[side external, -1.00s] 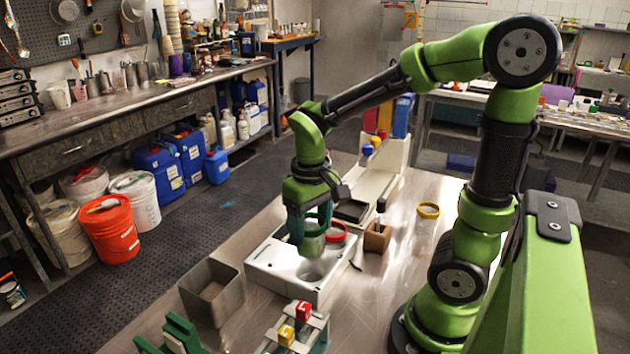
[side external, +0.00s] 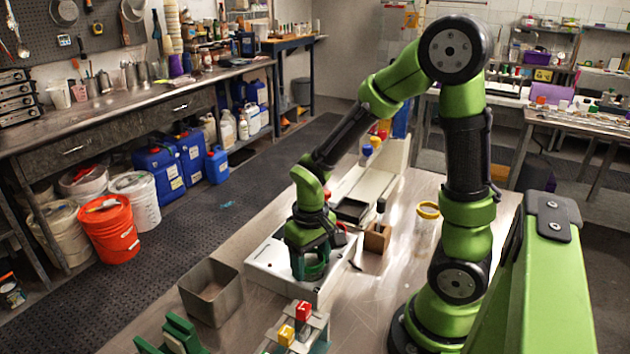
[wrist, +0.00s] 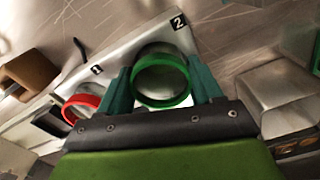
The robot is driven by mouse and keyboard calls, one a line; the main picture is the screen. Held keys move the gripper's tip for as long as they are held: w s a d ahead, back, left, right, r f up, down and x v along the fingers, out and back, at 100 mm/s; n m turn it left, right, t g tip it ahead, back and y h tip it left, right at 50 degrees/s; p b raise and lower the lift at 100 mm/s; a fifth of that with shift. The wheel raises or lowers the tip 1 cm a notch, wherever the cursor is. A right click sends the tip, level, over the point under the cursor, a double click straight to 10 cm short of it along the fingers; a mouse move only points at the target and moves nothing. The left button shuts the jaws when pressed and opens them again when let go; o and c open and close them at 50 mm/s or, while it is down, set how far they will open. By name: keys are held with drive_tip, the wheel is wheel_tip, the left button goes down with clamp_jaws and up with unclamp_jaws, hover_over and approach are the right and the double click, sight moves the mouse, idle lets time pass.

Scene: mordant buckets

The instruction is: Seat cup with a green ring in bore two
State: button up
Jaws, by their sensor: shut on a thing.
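The cup with a green ring (wrist: 160,102) is between the fingers of my gripper (wrist: 162,88) in the wrist view, and my gripper is shut on it. The cup is at bore two of the white block (side external: 262,262), beside the printed 2. A grey rounded wall (wrist: 160,48) shows just beyond the green ring. How deep the cup sits in the bore cannot be told. In the side view my gripper (side external: 310,266) is low over the block's near right end and hides most of the cup and the bore. A red-ringed cup (wrist: 75,108) is at bore one.
A grey open bin (side external: 211,292) stands left of the block. A brown wooden holder (side external: 377,237) and a yellow-ringed jar (side external: 428,210) stand to the right. A rack with red and yellow blocks (side external: 296,322) is close in front.

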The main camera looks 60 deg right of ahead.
drive_tip(key=shift+f, duration=0.1)
drive_tip(key=o, duration=1.2)
wheel_tip(320, 180, up, 12)
drive_tip(key=s+a+r+t, duration=0.1)
drive_tip(key=a+r+t, duration=0.1)
drive_tip(key=s+a+r+t+y, duration=0.1)
drive_tip(key=r+t, duration=0.1)
drive_tip(key=s+a+r+t+y, duration=0.1)
drive_tip(key=a+r+t, duration=0.1)
drive_tip(key=r+t, duration=0.1)
drive_tip(key=shift+s+a, duration=0.3)
drive_tip(key=shift+a, duration=0.05)
